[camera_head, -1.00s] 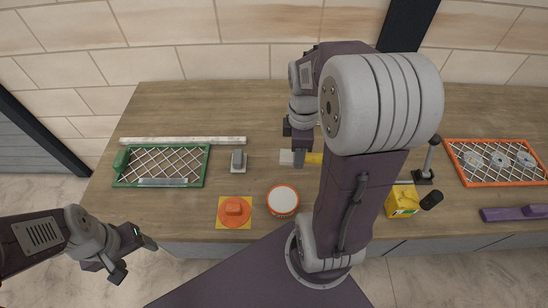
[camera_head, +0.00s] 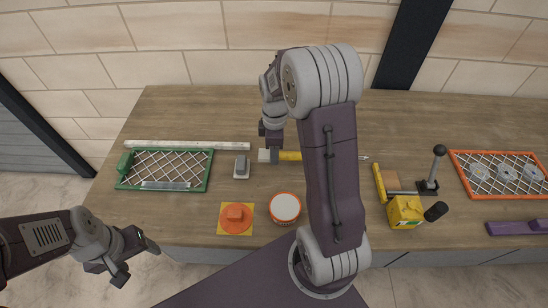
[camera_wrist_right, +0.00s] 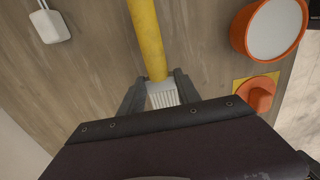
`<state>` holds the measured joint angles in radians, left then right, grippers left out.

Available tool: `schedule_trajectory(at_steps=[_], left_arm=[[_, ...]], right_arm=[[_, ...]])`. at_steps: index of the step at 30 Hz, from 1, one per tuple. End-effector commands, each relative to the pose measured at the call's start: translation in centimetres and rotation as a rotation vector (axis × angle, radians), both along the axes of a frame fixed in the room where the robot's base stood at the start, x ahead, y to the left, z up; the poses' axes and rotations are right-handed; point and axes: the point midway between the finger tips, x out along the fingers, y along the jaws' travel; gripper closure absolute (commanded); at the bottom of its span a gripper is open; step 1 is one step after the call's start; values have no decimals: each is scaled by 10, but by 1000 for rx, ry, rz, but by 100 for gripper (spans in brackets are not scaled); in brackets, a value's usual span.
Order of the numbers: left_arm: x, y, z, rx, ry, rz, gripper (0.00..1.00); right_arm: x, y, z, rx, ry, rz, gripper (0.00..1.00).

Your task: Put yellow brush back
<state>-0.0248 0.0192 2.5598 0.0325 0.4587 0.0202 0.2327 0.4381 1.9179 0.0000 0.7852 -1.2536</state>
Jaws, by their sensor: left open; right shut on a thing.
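The yellow brush (camera_head: 290,156) lies crosswise at the middle of the table in the head view, its pale end to the left and its handle partly hidden behind my right arm. In the right wrist view its yellow handle (camera_wrist_right: 147,38) runs up to the top edge. My right gripper (camera_head: 270,150) is shut on the brush at its pale ribbed end, and the fingers (camera_wrist_right: 160,92) stand on both sides of it. Whether the brush touches the table is unclear. My left gripper (camera_head: 112,268) is open and empty, off the table's front left.
A green mesh frame (camera_head: 208,176) and a grey-handled block (camera_head: 242,166) lie left. An orange piece (camera_head: 235,216) and an orange-rimmed round tin (camera_head: 285,208) sit in front. A yellow box (camera_head: 405,211), a black lever (camera_head: 430,185) and an orange mesh frame (camera_head: 463,180) stand right.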

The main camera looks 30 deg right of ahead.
Motion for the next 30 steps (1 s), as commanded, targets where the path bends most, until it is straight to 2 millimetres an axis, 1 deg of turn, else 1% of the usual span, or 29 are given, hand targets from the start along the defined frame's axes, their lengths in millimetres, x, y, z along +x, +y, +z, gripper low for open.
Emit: schedule_trajectory(at_steps=[3,5,7,9,11,20,21,23,30], left_arm=[[0,0,0,0,0,0,34],[0,0,-1,0,0,0,34],[0,0,-3,0,0,0,34],[0,0,6,0,0,0,34],[0,0,6,0,0,0,34],[0,0,3,0,0,0,34],[0,0,3,0,0,0,34],[0,0,3,0,0,0,34],[0,0,3,0,0,0,34]], right_arm=[[1,0,-2,1,1,-1,100],[1,0,-11,1,3,-1,100],[0,1,-24,1,5,-1,100],[0,1,-30,1,4,-1,100],[0,0,-35,0,2,0,100],[0,0,-40,1,1,0,100],[0,0,-40,0,0,0,55],[0,0,-39,0,0,0,39],[0,0,-39,0,0,0,39]])
